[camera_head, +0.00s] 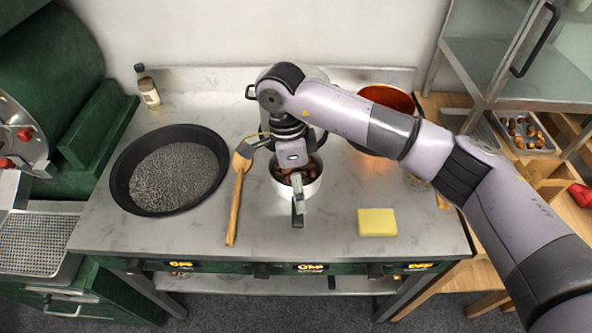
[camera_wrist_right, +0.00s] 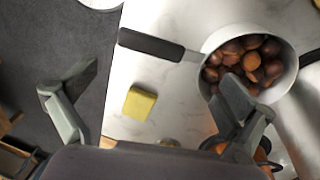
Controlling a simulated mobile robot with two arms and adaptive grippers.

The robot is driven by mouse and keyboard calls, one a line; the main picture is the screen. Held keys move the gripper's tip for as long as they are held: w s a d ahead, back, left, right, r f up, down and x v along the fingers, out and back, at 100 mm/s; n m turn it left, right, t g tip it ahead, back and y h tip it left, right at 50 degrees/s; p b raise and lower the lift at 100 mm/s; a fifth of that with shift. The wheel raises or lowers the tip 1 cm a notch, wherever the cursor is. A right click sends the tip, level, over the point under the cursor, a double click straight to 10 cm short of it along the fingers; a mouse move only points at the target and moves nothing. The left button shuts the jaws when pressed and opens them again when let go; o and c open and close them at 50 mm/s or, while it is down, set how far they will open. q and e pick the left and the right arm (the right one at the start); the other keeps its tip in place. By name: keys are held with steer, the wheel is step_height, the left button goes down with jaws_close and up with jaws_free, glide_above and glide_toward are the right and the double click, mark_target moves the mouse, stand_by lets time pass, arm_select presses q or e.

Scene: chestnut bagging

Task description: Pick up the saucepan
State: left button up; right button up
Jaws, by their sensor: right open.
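The saucepan (camera_head: 313,189) is a small light metal pan filled with brown chestnuts, standing on the grey worktop. Its dark handle (camera_head: 298,219) points toward the front edge. In the right wrist view the saucepan (camera_wrist_right: 292,74) is at upper right, with its handle (camera_wrist_right: 150,44) reaching left. My right gripper (camera_head: 271,178) is above the saucepan, partly hiding it. Its fingers (camera_wrist_right: 160,88) are spread wide with nothing between them; one finger overlaps the pan's rim in the wrist view. Contact cannot be told. My left gripper is not in view.
A large black perforated pan (camera_head: 120,180) stands at left, with a wooden spatula (camera_head: 235,205) beside the saucepan. A yellow sponge (camera_head: 377,222) lies at front right. A copper pot (camera_head: 385,97) is behind my right arm. A bottle (camera_head: 148,90) stands at the back left.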

steer(key=f+p, duration=0.2)
steer(key=f, duration=0.1)
steer(key=s+f+p, duration=0.1)
steer(key=f, duration=0.1)
steer(key=shift+d+f, duration=0.1)
steer(key=shift+d, duration=0.2)
steer(key=shift+f, duration=0.25)
steer(key=shift+c, duration=0.5)
